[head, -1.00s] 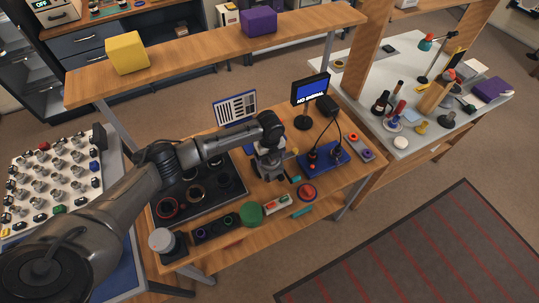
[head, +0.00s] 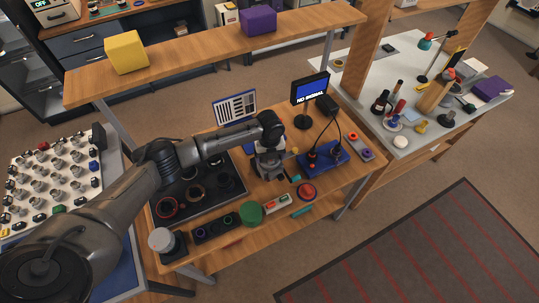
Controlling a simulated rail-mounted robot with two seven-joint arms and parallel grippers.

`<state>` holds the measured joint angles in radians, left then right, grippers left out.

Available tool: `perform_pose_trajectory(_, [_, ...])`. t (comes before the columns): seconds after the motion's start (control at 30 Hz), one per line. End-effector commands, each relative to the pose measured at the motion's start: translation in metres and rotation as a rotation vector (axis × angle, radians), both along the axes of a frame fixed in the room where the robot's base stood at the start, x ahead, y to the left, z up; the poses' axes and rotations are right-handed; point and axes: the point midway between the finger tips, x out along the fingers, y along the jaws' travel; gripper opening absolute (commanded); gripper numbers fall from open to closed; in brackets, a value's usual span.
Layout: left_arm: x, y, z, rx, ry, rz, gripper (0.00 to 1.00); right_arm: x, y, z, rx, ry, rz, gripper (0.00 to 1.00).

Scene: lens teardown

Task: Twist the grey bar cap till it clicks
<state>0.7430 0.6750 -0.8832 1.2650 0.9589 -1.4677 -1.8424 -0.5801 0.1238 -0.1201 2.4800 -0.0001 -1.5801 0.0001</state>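My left arm reaches in from the left over the wooden bench (head: 228,243). My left gripper (head: 268,172) points down at the middle of the bench, to the right of the black tray. Its fingertips and whatever lies between them are too small and covered to make out. I cannot pick out the grey bar cap for certain; it may be hidden under the gripper. My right gripper is not in view.
A black tray (head: 234,190) with dark rings lies left of the gripper. A wooden shelf (head: 195,45) spans the back.

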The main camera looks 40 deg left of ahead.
Motion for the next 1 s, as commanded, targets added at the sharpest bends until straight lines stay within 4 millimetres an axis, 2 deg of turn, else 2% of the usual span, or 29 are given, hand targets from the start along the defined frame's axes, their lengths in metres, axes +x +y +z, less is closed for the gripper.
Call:
perform_pose_trajectory(0.23, [0.0011, -0.0002, 0.0002, 0.001, -0.002, -0.186, 0.59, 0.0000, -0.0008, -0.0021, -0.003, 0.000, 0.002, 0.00])
perform_pose_trajectory(0.6, [0.0010, -0.0005, 0.0003, 0.001, 0.000, -0.226, 0.59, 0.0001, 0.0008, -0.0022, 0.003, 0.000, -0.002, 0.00])
perform_pose_trajectory(0.83, [0.0012, -0.0012, -0.0003, 0.000, 0.000, -0.401, 0.59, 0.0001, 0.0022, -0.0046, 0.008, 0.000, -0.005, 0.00])
perform_pose_trajectory(1.0, [0.0013, -0.0014, 0.0002, 0.000, 0.000, -0.449, 0.59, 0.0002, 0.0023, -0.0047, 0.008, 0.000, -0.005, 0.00])
